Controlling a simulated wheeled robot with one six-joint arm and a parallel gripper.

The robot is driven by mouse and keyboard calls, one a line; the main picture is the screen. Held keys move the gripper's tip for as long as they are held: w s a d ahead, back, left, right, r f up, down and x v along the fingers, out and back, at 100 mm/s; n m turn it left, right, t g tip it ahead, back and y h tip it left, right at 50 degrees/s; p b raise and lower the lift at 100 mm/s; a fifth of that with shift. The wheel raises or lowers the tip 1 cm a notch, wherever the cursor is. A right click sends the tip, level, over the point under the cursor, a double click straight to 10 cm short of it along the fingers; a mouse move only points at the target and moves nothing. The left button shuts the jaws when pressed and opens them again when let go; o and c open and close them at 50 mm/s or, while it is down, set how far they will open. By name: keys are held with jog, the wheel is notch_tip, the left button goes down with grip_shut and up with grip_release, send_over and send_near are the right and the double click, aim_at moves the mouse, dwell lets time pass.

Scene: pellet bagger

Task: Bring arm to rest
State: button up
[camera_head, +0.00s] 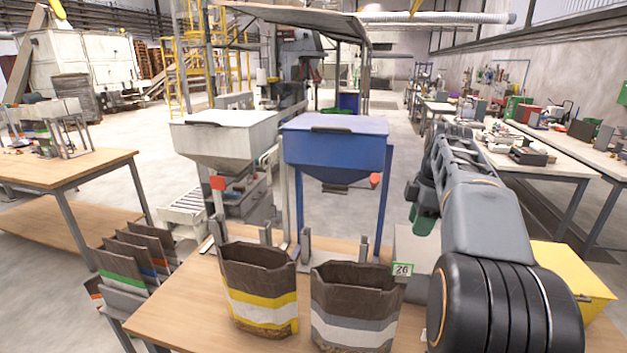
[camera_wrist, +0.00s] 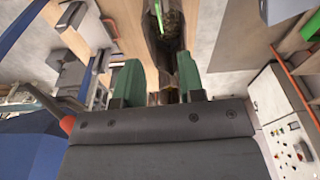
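My arm rises at the right of the head view and its links bend forward. My gripper (camera_head: 422,208) hangs at the far end of the arm, to the right of the blue hopper (camera_head: 336,145), partly hidden by the arm. In the wrist view the two green fingers of my gripper (camera_wrist: 160,82) stand apart with a gap between them, and I see nothing held in it. The blue hopper's edge also shows at the lower left of the wrist view (camera_wrist: 30,150), with a red knob (camera_wrist: 67,124) beside it.
A white hopper (camera_head: 225,138) stands left of the blue one. Two open brown bags, one yellow-striped (camera_head: 262,300) and one grey-and-white-striped (camera_head: 354,312), stand on the wooden table (camera_head: 190,310). A grey box (camera_head: 412,248) and a yellow box (camera_head: 575,282) are near my arm.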

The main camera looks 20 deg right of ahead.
jog(key=f+m, duration=0.2)
jog(key=m, duration=0.1)
jog(key=a+f+m, duration=0.1)
jog(key=f+m, duration=0.2)
jog(key=m, duration=0.1)
jog(key=a+f+m+t+h, duration=0.1)
jog(key=f+m, duration=0.1)
jog(key=m, duration=0.1)
jog(key=shift+s+a+f+m, duration=0.15)
jog(key=shift+a+f+m, duration=0.05)
jog(key=shift+m, duration=0.2)
jog(key=s+a+f+m+t, duration=0.1)
jog(key=s+a+f, duration=0.2)
jog(key=a, duration=0.6)
jog(key=s+a+f+m+t, duration=0.1)
jog(key=s+a+f, duration=0.2)
jog(key=s+a, duration=0.4)
jog(key=shift+s+a+f+t, duration=0.3)
jog(key=shift+a+f+t, duration=0.1)
jog(key=shift+a, duration=0.5)
